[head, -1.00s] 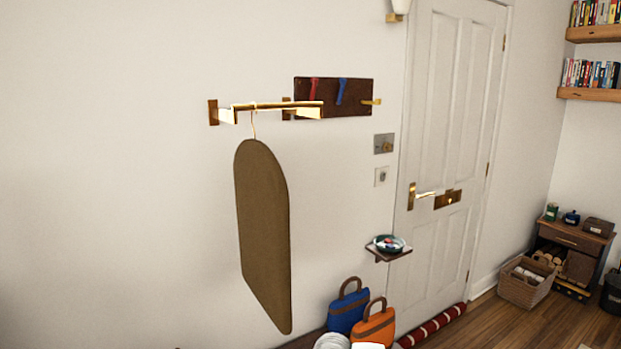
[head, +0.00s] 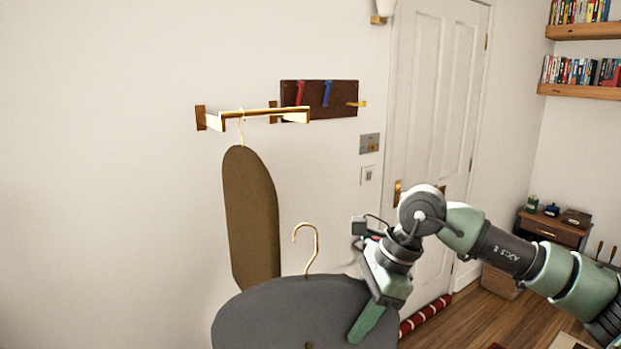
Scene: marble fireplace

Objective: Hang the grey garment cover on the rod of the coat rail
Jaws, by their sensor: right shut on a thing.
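The grey garment cover (head: 270,318) is at the bottom centre of the head view, its brass hook (head: 316,250) standing up from its top edge. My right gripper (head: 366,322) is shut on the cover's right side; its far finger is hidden. The coat rail's brass rod (head: 250,113) is fixed to the wall, above and left of the hook and apart from it. A brown garment cover (head: 250,215) hangs from the rod toward its left part. The grey cover's lower part is out of frame. My left gripper is not in view.
A dark key board (head: 345,97) with a red and a blue item is on the wall right of the rail. A white door (head: 425,130) stands further right. The rod right of the brown cover's hook is bare.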

